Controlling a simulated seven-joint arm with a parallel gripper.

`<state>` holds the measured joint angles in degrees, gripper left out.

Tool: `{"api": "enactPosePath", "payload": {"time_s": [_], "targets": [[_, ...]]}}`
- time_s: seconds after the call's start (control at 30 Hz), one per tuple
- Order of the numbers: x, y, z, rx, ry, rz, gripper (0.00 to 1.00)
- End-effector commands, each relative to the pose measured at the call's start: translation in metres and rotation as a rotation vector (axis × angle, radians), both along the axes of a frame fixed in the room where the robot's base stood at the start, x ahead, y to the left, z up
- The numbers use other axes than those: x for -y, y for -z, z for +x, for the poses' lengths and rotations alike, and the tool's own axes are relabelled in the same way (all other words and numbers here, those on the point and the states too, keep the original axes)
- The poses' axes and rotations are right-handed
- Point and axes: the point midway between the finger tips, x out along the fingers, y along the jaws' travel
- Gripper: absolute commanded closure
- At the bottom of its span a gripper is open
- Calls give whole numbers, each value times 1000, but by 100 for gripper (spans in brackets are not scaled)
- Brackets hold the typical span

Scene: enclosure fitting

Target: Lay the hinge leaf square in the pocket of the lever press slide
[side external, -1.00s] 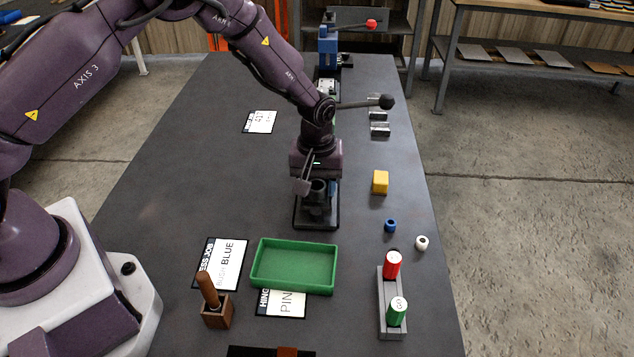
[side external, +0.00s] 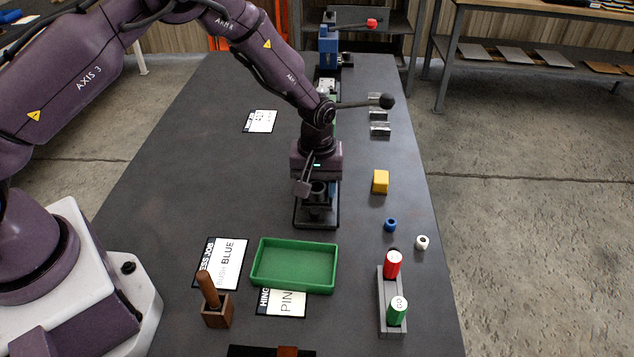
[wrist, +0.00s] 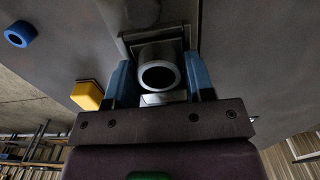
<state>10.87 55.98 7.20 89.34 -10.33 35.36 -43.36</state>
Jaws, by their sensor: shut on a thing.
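My gripper (wrist: 162,85) points down with its blue fingers closed about a pale metal piece (wrist: 163,99), which appears to be the hinge leaf. Only a small part of it shows. A grey round tube with a dark bore (wrist: 158,75) stands in line with the fingers; I cannot tell whether it touches them. In the side external view my gripper (side external: 318,190) is low over a dark base plate (side external: 316,222), apparently part of the lever press. The black-knobbed lever (side external: 387,101) reaches right behind my arm. The slide's pocket and the leaf's seating are hidden.
A yellow block (side external: 380,182), a blue ring (side external: 390,225) and a white ring (side external: 422,242) lie to the right. A green tray (side external: 293,288) and a rack (side external: 391,320) with red and green cylinders are in front. The table's left side is mostly clear.

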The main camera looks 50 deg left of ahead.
Motion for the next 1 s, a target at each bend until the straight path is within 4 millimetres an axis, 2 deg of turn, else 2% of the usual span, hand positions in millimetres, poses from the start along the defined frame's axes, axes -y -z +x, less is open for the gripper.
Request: {"api": "enactPosePath", "payload": {"time_s": [0.13,0.77,0.8,0.9,1.0], "targets": [[0,3,1,1,0,-1,81],[0,-6,1,2,0,-1,81],[0,-6,0,2,0,-1,42],[0,-6,0,1,0,0,21],[0,-6,0,1,0,0,21]]}}
